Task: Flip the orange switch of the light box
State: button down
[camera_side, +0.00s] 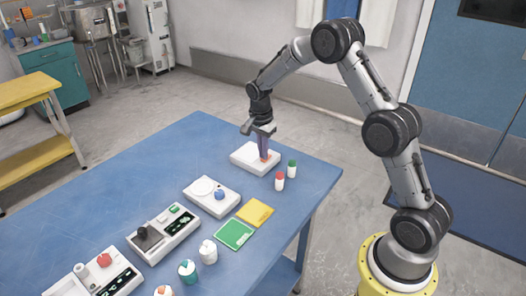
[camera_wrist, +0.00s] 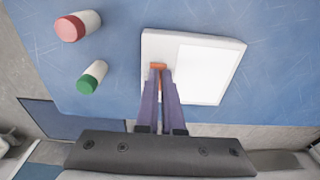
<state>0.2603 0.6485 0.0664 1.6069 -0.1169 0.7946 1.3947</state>
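The light box is a flat white box with a pale panel on top; it lies on the blue table in the side view (camera_side: 246,161) and fills the upper middle of the wrist view (camera_wrist: 205,72). Its small orange switch (camera_wrist: 157,66) is on the left part of the box in the wrist view, and a bit of orange shows in the side view (camera_side: 264,158). My gripper (camera_side: 263,154) points down over the box. Its purple fingers (camera_wrist: 162,73) are close together, with tips at the switch and partly covering it. I cannot tell whether they touch it.
A red-capped bottle (camera_side: 279,181) and a green-capped bottle (camera_side: 292,169) stand close to the box. Further along the table (camera_side: 190,150) are white devices with knobs, a yellow pad (camera_side: 255,212), a green pad (camera_side: 234,234) and several small containers. The table's far left is clear.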

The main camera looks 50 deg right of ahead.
jog(key=shift+s+d+f, duration=0.15)
jog(key=shift+d+f, duration=0.05)
jog(key=shift+d, duration=0.2)
jog(key=shift+s+d+f, duration=0.15)
jog(key=shift+d+f, duration=0.05)
jog(key=shift+d, duration=0.2)
jog(key=shift+r, duration=0.1)
notch_tip(320, 180, up, 15)
jog(key=a, duration=0.1)
jog(key=shift+w+a, duration=0.3)
